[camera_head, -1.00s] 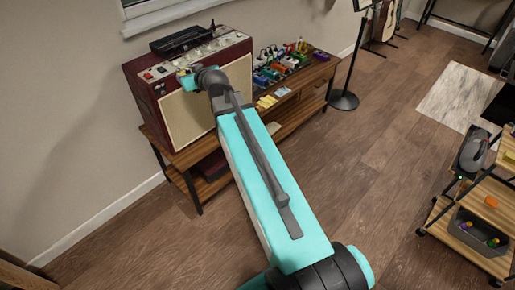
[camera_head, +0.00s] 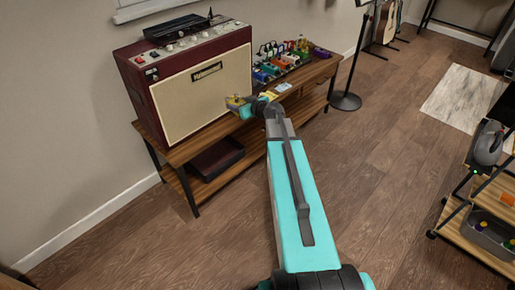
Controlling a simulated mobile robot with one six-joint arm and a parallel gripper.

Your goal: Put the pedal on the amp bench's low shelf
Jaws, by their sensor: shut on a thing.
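My gripper (camera_head: 241,106) is in front of the right part of the amp's cream front, above the bench's front edge. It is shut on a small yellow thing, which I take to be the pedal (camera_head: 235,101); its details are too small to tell. The amp bench (camera_head: 188,150) is a wooden table with dark legs along the wall. Its low shelf (camera_head: 251,158) shows beneath the top. A dark red tray (camera_head: 216,158) stands on the shelf's left part. My arm hides part of the shelf's middle.
The dark red amp (camera_head: 190,85) fills the bench top's left half, with a black device (camera_head: 178,28) on it. Several coloured pedals (camera_head: 285,58) crowd the right half. A stand (camera_head: 347,100) is beyond. A wooden cart (camera_head: 480,235) stands right. The floor before the bench is clear.

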